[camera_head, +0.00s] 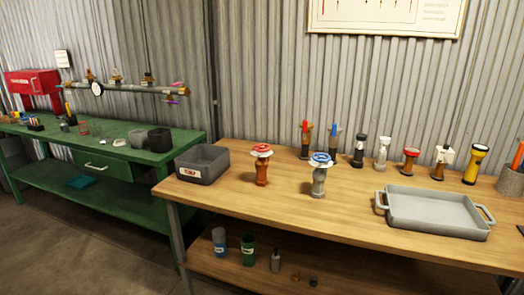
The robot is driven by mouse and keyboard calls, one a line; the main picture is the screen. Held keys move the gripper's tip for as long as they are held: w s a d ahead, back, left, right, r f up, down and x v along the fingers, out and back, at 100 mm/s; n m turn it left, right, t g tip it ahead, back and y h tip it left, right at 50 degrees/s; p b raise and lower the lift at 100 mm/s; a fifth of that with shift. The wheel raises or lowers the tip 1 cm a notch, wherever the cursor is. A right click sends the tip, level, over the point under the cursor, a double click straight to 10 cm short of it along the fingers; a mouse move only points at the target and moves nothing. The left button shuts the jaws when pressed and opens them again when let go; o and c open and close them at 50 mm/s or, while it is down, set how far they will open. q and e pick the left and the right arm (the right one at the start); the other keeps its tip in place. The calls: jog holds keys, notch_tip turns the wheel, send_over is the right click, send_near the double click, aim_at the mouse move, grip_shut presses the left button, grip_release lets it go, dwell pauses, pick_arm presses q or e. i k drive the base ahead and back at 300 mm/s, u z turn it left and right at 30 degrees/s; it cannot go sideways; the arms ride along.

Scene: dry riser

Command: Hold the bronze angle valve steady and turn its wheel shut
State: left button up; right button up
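A bronze-brown valve (262,172) with a red wheel (261,149) stands upright near the left end of the wooden table (400,235); it looks like the bronze angle valve. Next to it on the right stands a grey metal valve (319,181) with a blue wheel (320,158). The view does not show whether either wheel is turned shut. Neither of my grippers is in view, and nothing touches the bronze valve.
A grey bin (203,168) stands left of the bronze valve. Several smaller valves and a yellow torch (477,163) line the back. A grey tray (435,214) lies at the right. The table front is clear. A green workbench (120,150) stands left.

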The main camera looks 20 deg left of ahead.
aim_at(261, 146)
jog(key=u, duration=2.05)
jog(key=i, duration=2.2)
jog(key=z, duration=1.5)
